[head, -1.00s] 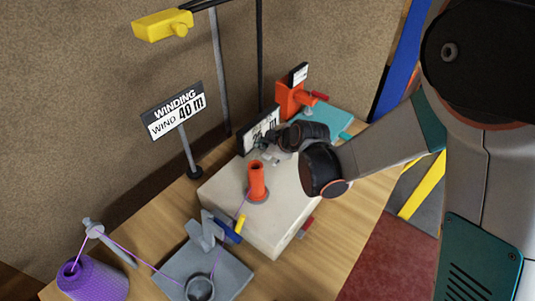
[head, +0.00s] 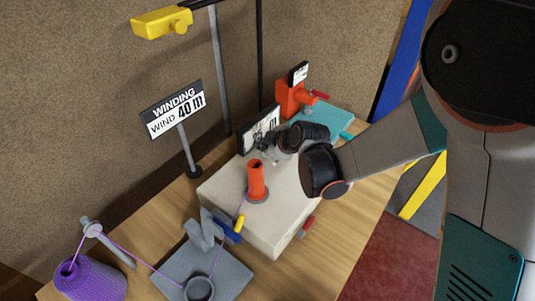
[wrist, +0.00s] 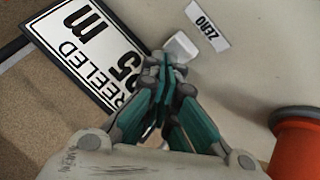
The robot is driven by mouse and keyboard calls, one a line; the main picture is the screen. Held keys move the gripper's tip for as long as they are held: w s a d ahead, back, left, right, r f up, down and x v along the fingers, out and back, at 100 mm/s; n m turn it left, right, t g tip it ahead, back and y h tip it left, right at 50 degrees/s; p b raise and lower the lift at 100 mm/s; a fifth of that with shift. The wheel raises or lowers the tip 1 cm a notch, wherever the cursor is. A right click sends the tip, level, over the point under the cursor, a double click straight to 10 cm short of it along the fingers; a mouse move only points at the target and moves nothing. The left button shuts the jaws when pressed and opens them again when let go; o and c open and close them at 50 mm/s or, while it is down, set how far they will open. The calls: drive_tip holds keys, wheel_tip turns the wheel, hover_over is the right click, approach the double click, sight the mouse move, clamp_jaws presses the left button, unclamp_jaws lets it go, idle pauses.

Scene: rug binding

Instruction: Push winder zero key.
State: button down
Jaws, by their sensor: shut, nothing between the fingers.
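The winder (head: 293,213) is a cream box on the wooden bench in the head view, with an orange spool (head: 257,180) standing on its top. The zero key (wrist: 181,46) is a small white block beside a "ZERO" label (wrist: 208,30) in the wrist view. My gripper (wrist: 168,64) is shut and empty. Its fingertips overlap the key's near edge in the picture; I cannot tell whether they touch it. In the head view my gripper (head: 266,156) is over the back of the winder, and the key is hidden there.
A "REELED" display (wrist: 88,50) stands close beside my gripper. A "WINDING, WIND 40 m" sign (head: 175,108), a purple yarn cone (head: 92,280) and a grey yarn guide (head: 205,230) stand to the left. An orange device (head: 292,98) on a teal base is behind.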

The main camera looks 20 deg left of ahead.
drive_tip(key=shift+f+b, duration=0.45)
idle(0.6)
drive_tip(key=shift+r, duration=0.2)
drive_tip(key=shift+r+p, duration=0.55)
drive_tip(key=shift+r, duration=0.1)
drive_tip(key=shift+r, duration=0.1)
drive_tip(key=shift+r+p, duration=1.7)
drive_tip(key=shift+r, duration=0.75)
